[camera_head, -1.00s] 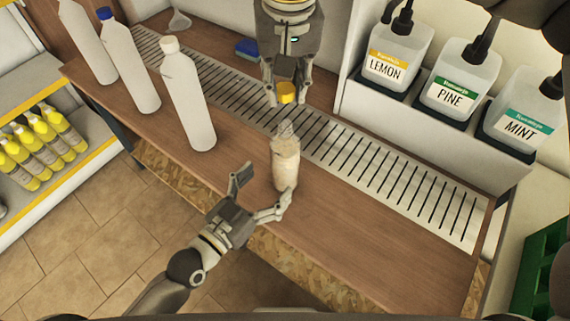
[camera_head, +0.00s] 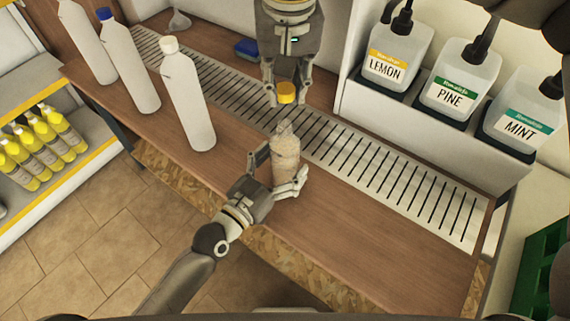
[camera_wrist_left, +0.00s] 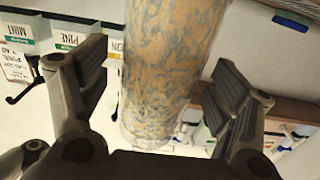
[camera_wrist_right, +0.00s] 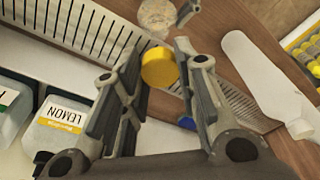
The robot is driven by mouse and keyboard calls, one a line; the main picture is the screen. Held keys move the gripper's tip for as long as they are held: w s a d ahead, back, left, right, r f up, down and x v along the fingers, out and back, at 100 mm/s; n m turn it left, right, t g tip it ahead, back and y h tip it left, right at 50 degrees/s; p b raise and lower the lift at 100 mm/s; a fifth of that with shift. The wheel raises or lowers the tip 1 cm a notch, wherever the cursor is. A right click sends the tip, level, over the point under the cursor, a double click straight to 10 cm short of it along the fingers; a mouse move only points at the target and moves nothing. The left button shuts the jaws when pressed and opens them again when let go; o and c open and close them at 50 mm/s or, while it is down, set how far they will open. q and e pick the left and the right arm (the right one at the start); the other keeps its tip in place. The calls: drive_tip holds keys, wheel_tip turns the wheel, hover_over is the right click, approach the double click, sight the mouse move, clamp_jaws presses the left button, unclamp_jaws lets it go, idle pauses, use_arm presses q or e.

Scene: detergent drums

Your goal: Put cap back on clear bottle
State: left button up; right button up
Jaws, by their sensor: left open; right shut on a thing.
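The clear bottle (camera_head: 286,160) stands upright on the wooden counter beside the slotted drain strip, with murky contents and no cap on its top. It also shows in the left wrist view (camera_wrist_left: 165,65), between the fingers. My left gripper (camera_head: 278,172) is open around the bottle's lower body, a finger on each side; I cannot tell whether either touches. My right gripper (camera_head: 287,97) is shut on a yellow cap (camera_head: 287,92) above the strip, behind and above the bottle. The cap also shows at the fingertips in the right wrist view (camera_wrist_right: 159,67).
Three white bottles (camera_head: 190,100) stand on the counter at the left. A blue sponge-like block (camera_head: 247,48) and a funnel (camera_head: 179,20) lie at the back. LEMON, PINE and MINT drums (camera_head: 462,85) stand on a ledge at the right. The counter's right part is clear.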

use_arm(q)
drive_tip(key=shift+w+d, duration=0.35)
drive_tip(key=shift+w, duration=0.1)
drive_tip(key=c, duration=1.5)
drive_tip(key=shift+c, duration=0.2)
use_arm(e)
drive_tip(key=shift+f, duration=2.5)
drive_tip(key=shift+f, duration=0.85)
drive_tip(key=shift+f, duration=0.55)
